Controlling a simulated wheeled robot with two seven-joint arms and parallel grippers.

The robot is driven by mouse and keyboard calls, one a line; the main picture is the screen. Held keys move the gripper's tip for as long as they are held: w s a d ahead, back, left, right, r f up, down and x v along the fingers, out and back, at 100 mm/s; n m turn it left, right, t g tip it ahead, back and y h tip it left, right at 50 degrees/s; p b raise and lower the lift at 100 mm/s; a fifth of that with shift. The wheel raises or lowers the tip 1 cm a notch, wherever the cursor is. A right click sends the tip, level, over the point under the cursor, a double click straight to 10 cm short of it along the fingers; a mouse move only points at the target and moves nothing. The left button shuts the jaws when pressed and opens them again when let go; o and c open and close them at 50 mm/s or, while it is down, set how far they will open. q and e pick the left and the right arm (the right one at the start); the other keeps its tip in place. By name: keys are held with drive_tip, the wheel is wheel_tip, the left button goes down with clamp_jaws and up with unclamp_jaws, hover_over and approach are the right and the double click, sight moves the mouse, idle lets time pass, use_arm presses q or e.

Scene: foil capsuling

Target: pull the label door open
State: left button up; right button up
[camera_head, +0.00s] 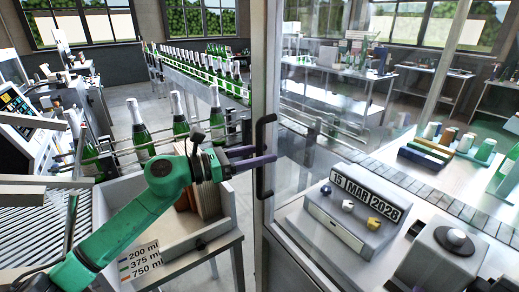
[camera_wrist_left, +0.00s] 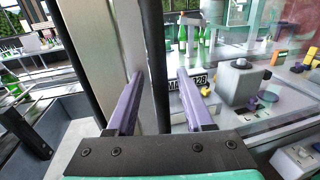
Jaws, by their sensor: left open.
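The label door is a tall clear glass panel (camera_head: 330,130) with a pale metal frame along its left edge, and it appears shut. A black vertical bar handle (camera_head: 262,180) is fixed on that frame. My left gripper (camera_head: 262,156), on a green arm, reaches it from the left with its purple fingers level. In the left wrist view the fingers (camera_wrist_left: 160,75) are open, and the dark handle bar (camera_wrist_left: 156,40) stands between them, with a gap on both sides. Whether either finger touches it I cannot tell. My right gripper is not in view.
Behind the glass are a date block (camera_head: 365,203) reading 15 MAR 2028 and a grey machine with a round knob (camera_head: 454,240). Left of the door, green bottles (camera_head: 139,125) stand along a conveyor. A bin marked with ml sizes (camera_head: 150,262) lies below my arm.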

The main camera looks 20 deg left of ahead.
use_arm(q)
clamp_jaws()
drive_tip(key=shift+a+r, duration=0.1)
idle(1.2)
